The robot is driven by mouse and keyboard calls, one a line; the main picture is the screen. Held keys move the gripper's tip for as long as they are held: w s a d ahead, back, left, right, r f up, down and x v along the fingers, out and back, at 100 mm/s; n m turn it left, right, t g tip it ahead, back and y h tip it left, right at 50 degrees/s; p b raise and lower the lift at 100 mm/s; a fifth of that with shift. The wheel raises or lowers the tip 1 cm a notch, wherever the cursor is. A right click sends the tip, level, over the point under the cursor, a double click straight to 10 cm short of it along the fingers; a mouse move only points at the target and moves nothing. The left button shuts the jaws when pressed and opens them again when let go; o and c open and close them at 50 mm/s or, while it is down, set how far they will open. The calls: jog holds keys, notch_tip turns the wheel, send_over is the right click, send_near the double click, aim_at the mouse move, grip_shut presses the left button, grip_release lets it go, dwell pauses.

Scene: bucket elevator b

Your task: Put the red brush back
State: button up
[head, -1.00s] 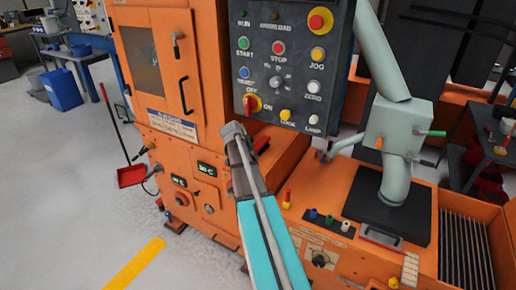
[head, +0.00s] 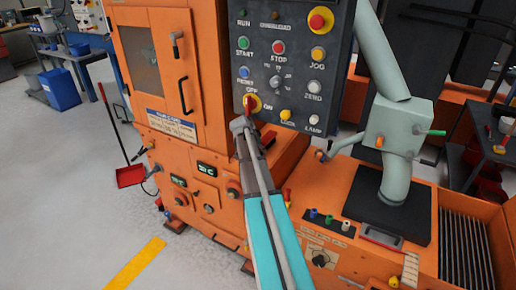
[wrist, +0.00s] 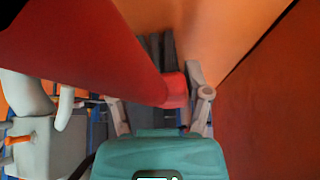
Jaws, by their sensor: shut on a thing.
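In the wrist view a long, smooth red piece (wrist: 85,50), which I take for the red brush, runs from the upper left to a rounded end between the fingers. My gripper (wrist: 158,88) is shut on it there. I cannot see any bristles. In the head view my gripper (head: 241,125) is small and seen from behind, just below the red and yellow switch of the control panel. My arm hides most of what it holds in that view.
The dark control panel (head: 292,62) hangs right above my gripper. The orange machine (head: 185,150) stands behind and left. A grey jointed post (head: 397,130) rises at right. A red dustpan (head: 131,176) is on the floor at left, where the floor is open.

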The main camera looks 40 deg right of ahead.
jog(key=shift+f, duration=0.1)
jog(key=o, duration=1)
jog(key=shift+p+v, duration=0.6)
jog(key=shift+v, duration=0.3)
jog(key=shift+p+v, duration=0.75)
jog(key=shift+v, duration=0.1)
jog(key=s+a, duration=0.2)
jog(key=a, duration=0.7)
jog(key=s+a, duration=0.1)
jog(key=a, duration=0.9)
jog(key=shift+s+a+f+b, duration=0.2)
jog(key=shift+s+f+b, duration=0.1)
jog(key=shift+s, duration=0.1)
